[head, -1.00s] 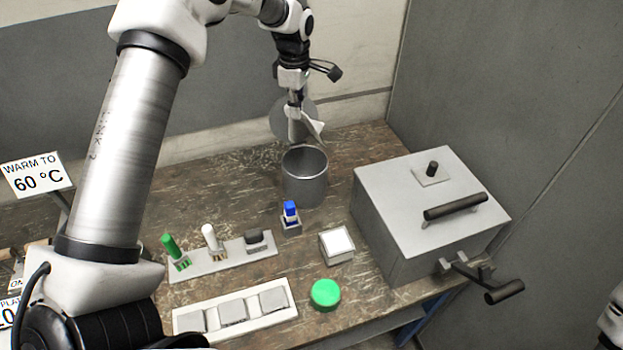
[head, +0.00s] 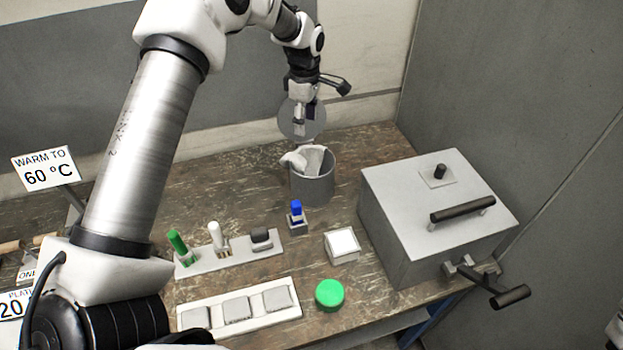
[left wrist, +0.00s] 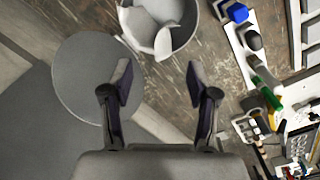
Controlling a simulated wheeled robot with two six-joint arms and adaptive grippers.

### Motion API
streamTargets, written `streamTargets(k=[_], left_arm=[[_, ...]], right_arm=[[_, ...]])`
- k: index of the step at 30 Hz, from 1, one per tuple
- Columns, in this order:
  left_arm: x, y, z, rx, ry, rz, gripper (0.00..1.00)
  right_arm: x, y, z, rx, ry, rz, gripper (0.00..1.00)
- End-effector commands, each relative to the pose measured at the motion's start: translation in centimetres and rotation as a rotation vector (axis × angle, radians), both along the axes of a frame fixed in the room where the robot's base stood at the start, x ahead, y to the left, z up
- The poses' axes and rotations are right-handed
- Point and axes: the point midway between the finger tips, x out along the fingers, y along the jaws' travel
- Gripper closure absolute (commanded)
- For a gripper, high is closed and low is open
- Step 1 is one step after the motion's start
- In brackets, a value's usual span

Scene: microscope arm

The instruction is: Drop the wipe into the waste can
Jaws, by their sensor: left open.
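The white wipe (head: 304,158) rests in the mouth of the grey waste can (head: 313,188), draped over its rim on the left side. It also shows in the left wrist view (left wrist: 154,36), inside the can's opening (left wrist: 184,40). My left gripper (head: 300,128) is above the can and apart from the wipe. In the left wrist view its two fingers (left wrist: 158,88) are spread with nothing between them. My right gripper does not show.
A grey lidded box (head: 440,205) with dark handles stands right of the can. A blue-capped item (head: 296,210), a white-topped block (head: 342,244), a rack of tools (head: 228,250), a tray of pads (head: 240,308) and a green disc (head: 329,293) lie in front. A round grey lid (head: 290,122) is behind.

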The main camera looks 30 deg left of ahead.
Motion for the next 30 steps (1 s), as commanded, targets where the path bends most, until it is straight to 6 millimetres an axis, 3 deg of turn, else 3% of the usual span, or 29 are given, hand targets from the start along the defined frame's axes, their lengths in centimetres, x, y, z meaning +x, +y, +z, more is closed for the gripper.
streamTargets(k=[5, 9, 20, 30], left_arm=[[0.0, 0.0, 0.0, 0.000, 0.000, 0.000, 0.37], [0.0, 0.0, 0.0, 0.000, 0.000, 0.000, 0.00], [0.0, 0.0, 0.2, 0.000, -0.001, 0.000, 0.00], [0.1, 0.0, 4.0, 0.000, -0.002, 0.000, 0.00]], right_arm=[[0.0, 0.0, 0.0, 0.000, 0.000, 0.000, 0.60], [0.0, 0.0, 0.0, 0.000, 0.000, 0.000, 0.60], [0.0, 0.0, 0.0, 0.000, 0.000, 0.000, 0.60], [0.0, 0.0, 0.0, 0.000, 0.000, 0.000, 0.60]])
